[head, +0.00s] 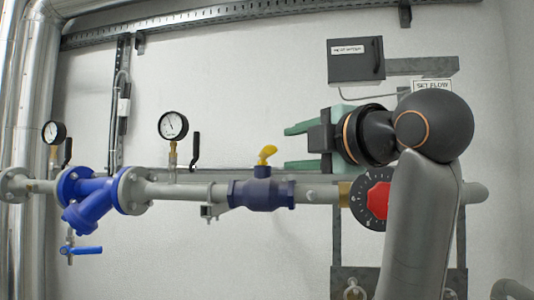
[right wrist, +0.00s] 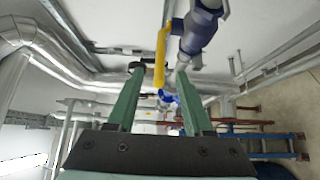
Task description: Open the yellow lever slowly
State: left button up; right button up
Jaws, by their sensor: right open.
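The yellow lever (head: 266,154) stands up from the dark blue ball valve (head: 262,194) in the pipe. In the right wrist view the lever (right wrist: 161,60) is a long bar, with its lower end between the two fingertips in the picture. My right gripper (head: 287,148) has green fingers pointing left, just right of the lever and level with it. It is open and empty, and a gap to the lever shows in the head view. In the right wrist view its fingers (right wrist: 158,71) are spread apart. My left gripper is not in view.
A red-and-black dial (head: 378,199) sits on the pipe below my right wrist, partly behind my arm. A pressure gauge (head: 173,126) and a blue strainer (head: 100,194) are to the left. A dark box (head: 355,60) hangs on the wall above.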

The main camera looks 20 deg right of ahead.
aim_at(266, 156)
jog(key=w, duration=0.3)
jog(key=w+a+p, duration=0.1)
jog(key=w, duration=0.6)
jog(key=shift+a, duration=0.35)
grip_shut()
dwell(0.8)
